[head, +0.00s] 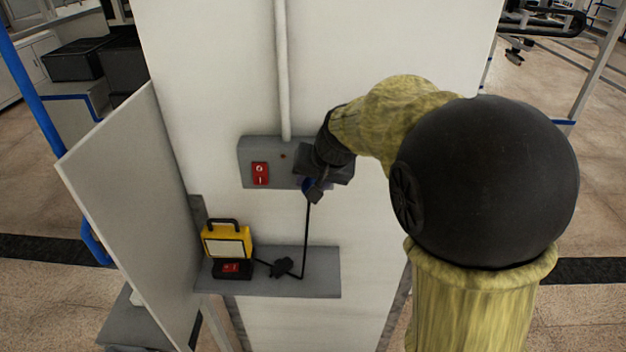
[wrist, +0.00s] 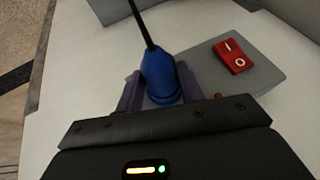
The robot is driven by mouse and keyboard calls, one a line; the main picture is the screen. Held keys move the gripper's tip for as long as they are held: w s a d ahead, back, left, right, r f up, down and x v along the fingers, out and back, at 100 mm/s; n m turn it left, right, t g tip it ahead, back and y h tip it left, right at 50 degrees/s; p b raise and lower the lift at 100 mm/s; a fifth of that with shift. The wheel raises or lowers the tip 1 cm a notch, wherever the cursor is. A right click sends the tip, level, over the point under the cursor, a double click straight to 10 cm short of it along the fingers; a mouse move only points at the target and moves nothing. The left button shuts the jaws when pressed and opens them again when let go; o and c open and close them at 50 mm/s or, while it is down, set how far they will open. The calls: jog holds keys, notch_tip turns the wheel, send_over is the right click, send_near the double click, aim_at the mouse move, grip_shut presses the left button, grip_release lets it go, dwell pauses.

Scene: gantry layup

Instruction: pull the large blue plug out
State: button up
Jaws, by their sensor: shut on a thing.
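The large blue plug (wrist: 160,78) is between the two fingers of my gripper (wrist: 158,92) in the wrist view. A black cable runs from its end. My gripper is shut on the plug, at the right part of the grey socket box (wrist: 270,66). In the head view only a little blue of the plug (head: 308,184) shows under my gripper (head: 312,182), which hides most of it. Whether the plug is fully seated in the box cannot be seen.
The grey box (head: 246,172) on the white panel has a red switch (head: 260,173). Below, a grey shelf (head: 320,270) carries a yellow work lamp (head: 227,240) and a black plug (head: 283,267). A white side panel (head: 130,200) stands at left. The cable hangs to the shelf.

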jog(key=shift+s+p, duration=0.3)
jog(key=shift+s, duration=1.25)
dwell(0.5)
jog(key=s+p, duration=0.1)
jog(key=s, duration=0.2)
jog(key=shift+s+a, duration=0.1)
dwell(0.5)
